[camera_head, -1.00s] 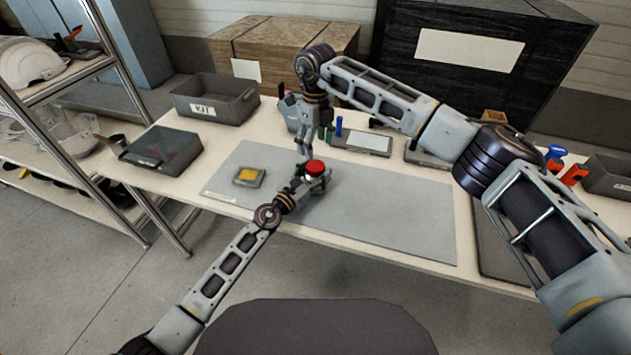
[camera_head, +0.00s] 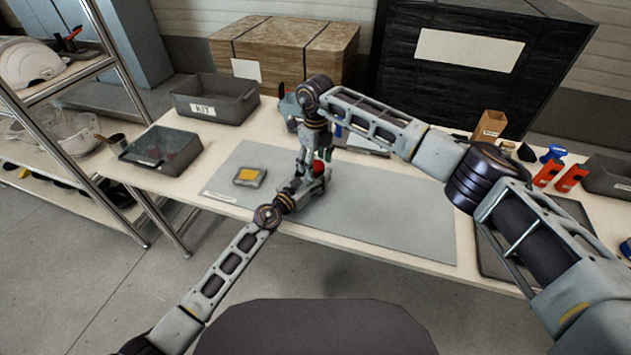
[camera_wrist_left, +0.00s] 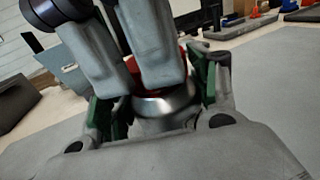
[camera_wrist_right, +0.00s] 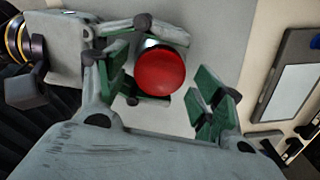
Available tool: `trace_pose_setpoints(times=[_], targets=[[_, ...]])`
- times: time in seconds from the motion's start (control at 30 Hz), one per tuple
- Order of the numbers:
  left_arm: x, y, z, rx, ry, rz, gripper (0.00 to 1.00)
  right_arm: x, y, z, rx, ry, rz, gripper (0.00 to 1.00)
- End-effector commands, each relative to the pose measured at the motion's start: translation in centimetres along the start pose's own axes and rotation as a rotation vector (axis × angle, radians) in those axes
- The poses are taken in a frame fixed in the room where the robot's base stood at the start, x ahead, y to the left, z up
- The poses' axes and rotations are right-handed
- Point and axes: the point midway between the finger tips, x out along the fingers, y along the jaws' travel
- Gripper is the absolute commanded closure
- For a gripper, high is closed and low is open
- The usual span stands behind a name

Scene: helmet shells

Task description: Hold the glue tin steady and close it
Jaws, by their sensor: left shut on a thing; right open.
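The glue tin (camera_wrist_left: 165,108) is a silver can with a red lid (camera_wrist_right: 160,72) on top. It stands on the grey mat, and the lid also shows in the head view (camera_head: 318,168). My left gripper (camera_head: 305,184) is shut on the tin low at its sides; its green pads also show in the left wrist view (camera_wrist_left: 160,100). My right gripper (camera_wrist_right: 160,90) is open above the tin, pointing down, with its pads on either side of the red lid and apart from it. Whether the lid is fully seated cannot be told.
The grey mat (camera_head: 400,220) is clear to the right. A small tray with a yellow pad (camera_head: 249,177) lies at left. A flat panel (camera_wrist_right: 296,92) lies behind the tin.

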Motion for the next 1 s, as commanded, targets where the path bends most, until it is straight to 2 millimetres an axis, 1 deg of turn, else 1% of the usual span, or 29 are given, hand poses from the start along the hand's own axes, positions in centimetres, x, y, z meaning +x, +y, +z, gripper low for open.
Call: trace_pose_setpoints(times=[0.2, 0.47, 0.83, 1.0], targets=[[0.00, 0.00, 0.00, 0.000, 0.000, 0.000, 1.00, 0.79, 0.01, 0.01, -0.001, 0.000, -0.001, 0.32], [0.00, 0.00, 0.00, 0.000, 0.000, 0.000, 1.00, 0.82, 0.01, 0.00, 0.000, 0.000, -0.001, 0.32], [0.00, 0.00, 0.00, 0.000, 0.000, 0.000, 1.00, 0.81, 0.00, 0.00, 0.000, 0.000, -0.001, 0.80], [0.00, 0.00, 0.00, 0.000, 0.000, 0.000, 1.00, 0.80, -0.01, 0.00, 0.021, 0.000, -0.001, 0.80]])
